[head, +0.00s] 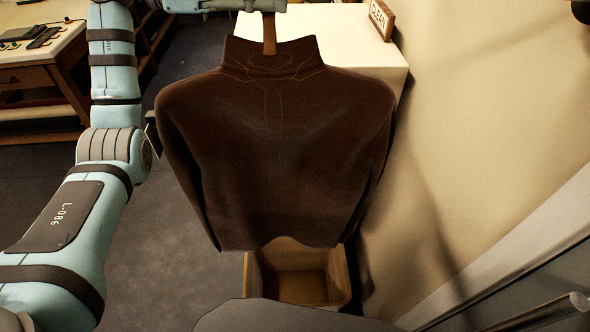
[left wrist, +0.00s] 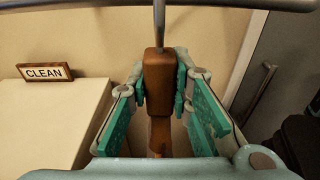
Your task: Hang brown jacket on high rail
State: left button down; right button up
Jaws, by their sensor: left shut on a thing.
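The brown jacket (head: 275,150) hangs upright and spread wide in the middle of the head view, its back or front panel facing me. A wooden hanger neck (head: 269,33) rises out of its collar. My left gripper (head: 266,5) is at the top edge of the head view, mostly cut off. In the left wrist view its teal-padded fingers (left wrist: 160,95) are shut on the brown hanger block (left wrist: 159,65). A metal hook stem (left wrist: 159,22) rises from the block. A grey rail (left wrist: 70,4) crosses the top of that view; whether the hook rests on it is hidden. My right gripper is out of view.
A white-topped table (head: 350,42) with a CLEAN sign (head: 381,19) stands behind the jacket. An open wooden box (head: 300,285) is below it. A beige wall (head: 480,130) and a metal bar (head: 545,313) are at right. A wooden desk (head: 40,75) is at far left.

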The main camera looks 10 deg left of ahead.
pick_arm(q)
jog(key=p+v, duration=0.2)
jog(key=v, duration=1.4)
jog(key=shift+p, duration=0.35)
jog(key=shift+f, duration=0.2)
